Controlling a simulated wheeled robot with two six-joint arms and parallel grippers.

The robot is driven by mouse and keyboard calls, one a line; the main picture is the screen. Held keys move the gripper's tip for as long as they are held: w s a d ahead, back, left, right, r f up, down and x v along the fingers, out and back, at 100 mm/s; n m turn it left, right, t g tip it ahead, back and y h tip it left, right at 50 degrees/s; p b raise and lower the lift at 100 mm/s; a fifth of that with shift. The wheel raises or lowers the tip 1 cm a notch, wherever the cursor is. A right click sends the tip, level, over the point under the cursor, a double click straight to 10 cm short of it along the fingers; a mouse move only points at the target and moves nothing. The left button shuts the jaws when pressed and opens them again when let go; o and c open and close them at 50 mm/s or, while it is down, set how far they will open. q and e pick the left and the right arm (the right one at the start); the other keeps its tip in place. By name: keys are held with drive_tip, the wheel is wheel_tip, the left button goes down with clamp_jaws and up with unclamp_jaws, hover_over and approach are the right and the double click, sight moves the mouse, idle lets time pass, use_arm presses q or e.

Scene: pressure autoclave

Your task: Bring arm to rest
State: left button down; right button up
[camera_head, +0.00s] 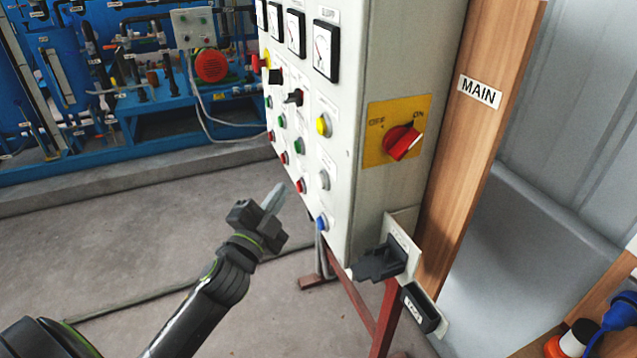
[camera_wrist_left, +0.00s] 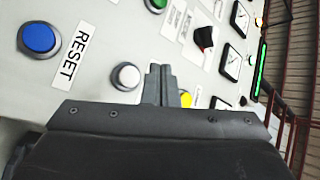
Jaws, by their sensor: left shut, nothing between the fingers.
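My left gripper (camera_head: 273,199) is in front of the lower left of the control cabinet (camera_head: 378,65), with its fingers together and empty. In the left wrist view my left gripper (camera_wrist_left: 160,85) shows its closed fingertips against the panel face, between a white button (camera_wrist_left: 126,76) and a yellow button (camera_wrist_left: 186,100). I cannot tell whether they touch the panel. A blue button (camera_wrist_left: 40,38) marked RESET is at the left of that view. My right gripper is not in view.
A red rotary switch (camera_head: 402,141) on a yellow plate is on the cabinet's side, beside a wooden post (camera_head: 465,150) marked MAIN. A black socket (camera_head: 380,262) juts out below. Blue machinery (camera_head: 150,110) stands behind. The concrete floor (camera_head: 130,240) at left is clear.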

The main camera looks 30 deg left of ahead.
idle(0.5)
use_arm(q)
drive_tip(key=a+f+n+g+y, duration=0.1)
drive_tip(key=a+f+n+g, duration=0.15)
drive_tip(key=f, duration=0.95)
drive_tip(key=a+f+n+g+y, duration=0.1)
drive_tip(key=a+f+g, duration=0.15)
drive_tip(key=f, duration=0.85)
drive_tip(key=s+f+n+g, duration=0.1)
drive_tip(key=s+f+g, duration=0.25)
drive_tip(key=f, duration=0.55)
drive_tip(key=s+f+n+g, duration=0.2)
drive_tip(key=s+f, duration=0.3)
drive_tip(key=f, duration=0.4)
drive_tip(key=s+d+f+n+g+h, duration=0.15)
drive_tip(key=s+f+g, duration=0.25)
drive_tip(key=s+f, duration=0.9)
drive_tip(key=s+d+f+n+g, duration=0.1)
drive_tip(key=s+d+f, duration=0.1)
drive_tip(key=s, duration=0.5)
drive_tip(key=s+d+f+n+g, duration=0.1)
drive_tip(key=s+d+f+g, duration=0.1)
drive_tip(key=s+f, duration=0.2)
drive_tip(key=s+d+f+n+g, duration=0.1)
drive_tip(key=s+f, duration=0.3)
drive_tip(key=s, duration=0.6)
drive_tip(key=shift+s+d+g+h, duration=0.15)
drive_tip(key=shift+d+g+h, duration=0.3)
drive_tip(key=shift+d, duration=0.2)
